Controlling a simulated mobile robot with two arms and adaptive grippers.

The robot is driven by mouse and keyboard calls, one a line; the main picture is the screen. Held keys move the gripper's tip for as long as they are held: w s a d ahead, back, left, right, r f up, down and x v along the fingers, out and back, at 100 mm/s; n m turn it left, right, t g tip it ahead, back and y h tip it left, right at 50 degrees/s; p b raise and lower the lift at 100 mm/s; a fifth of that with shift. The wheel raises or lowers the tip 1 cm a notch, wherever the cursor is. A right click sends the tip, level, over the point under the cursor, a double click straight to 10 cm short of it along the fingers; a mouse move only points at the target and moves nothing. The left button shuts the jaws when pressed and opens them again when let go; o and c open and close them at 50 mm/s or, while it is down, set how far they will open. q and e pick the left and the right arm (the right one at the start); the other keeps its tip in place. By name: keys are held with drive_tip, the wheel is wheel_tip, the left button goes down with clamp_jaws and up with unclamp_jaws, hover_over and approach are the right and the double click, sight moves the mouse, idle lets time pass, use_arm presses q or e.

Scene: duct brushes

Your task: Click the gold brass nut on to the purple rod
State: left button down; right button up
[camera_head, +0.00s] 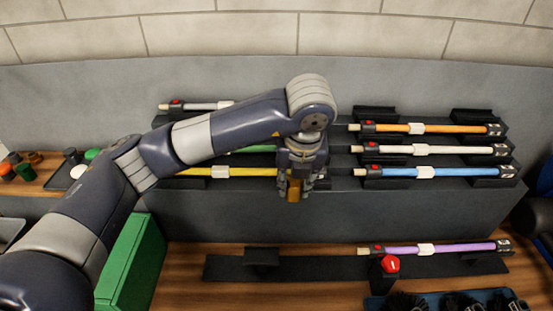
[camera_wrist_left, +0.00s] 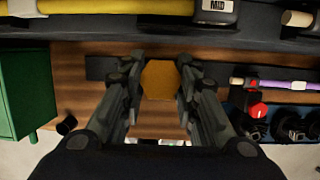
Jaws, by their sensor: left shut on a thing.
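The gold brass nut (camera_head: 294,190) is between the fingers of my left gripper (camera_head: 300,192), which is shut on it. It also shows as a gold hexagonal shape in the left wrist view (camera_wrist_left: 160,80), with a finger on each side. The nut is held in the air in front of the rack, apart from the purple rod. The purple rod (camera_head: 456,248) lies level on the low black holder at the lower right, with a white band, a red-marked black collar and a pale left end. It shows partly in the left wrist view (camera_wrist_left: 286,87). My right gripper is not clearly visible.
A red button (camera_head: 390,264) stands in front of the purple rod's left end. The black holder's bar (camera_head: 225,267) is bare on the left. Orange, white, blue and yellow rods rest on the rack behind. A green box (camera_head: 130,265) stands left; a blue tray (camera_head: 376,302) holds black brushes.

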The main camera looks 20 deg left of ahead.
wheel_tip(320, 180, up, 6)
drive_tip(key=p, duration=0.5)
use_arm(q)
drive_tip(key=d+f+n+h+b, duration=0.3)
drive_tip(key=d+f+n+h, duration=0.1)
drive_tip(key=f+n, duration=0.2)
drive_tip(key=d+f+n+h+b, duration=0.3)
drive_tip(key=f+n, duration=0.3)
drive_tip(key=f, duration=0.3)
drive_tip(key=d+f+n+h+b, duration=0.3)
drive_tip(key=d+f+n+h, duration=0.1)
drive_tip(key=f+n, duration=0.3)
drive_tip(key=shift+w+d+f+g+h+b, duration=0.4)
drive_tip(key=shift+d+f, duration=0.1)
drive_tip(key=shift+d, duration=0.1)
use_arm(e)
wheel_tip(320, 180, down, 10)
drive_tip(key=d, duration=0.1)
drive_tip(key=shift+s+d+f, duration=0.15)
drive_tip(key=shift+s, duration=0.05)
use_arm(q)
drive_tip(key=shift+r, duration=0.1)
drive_tip(key=shift+p, duration=0.75)
use_arm(e)
drive_tip(key=shift+r, duration=0.7)
drive_tip(key=shift+r, duration=0.1)
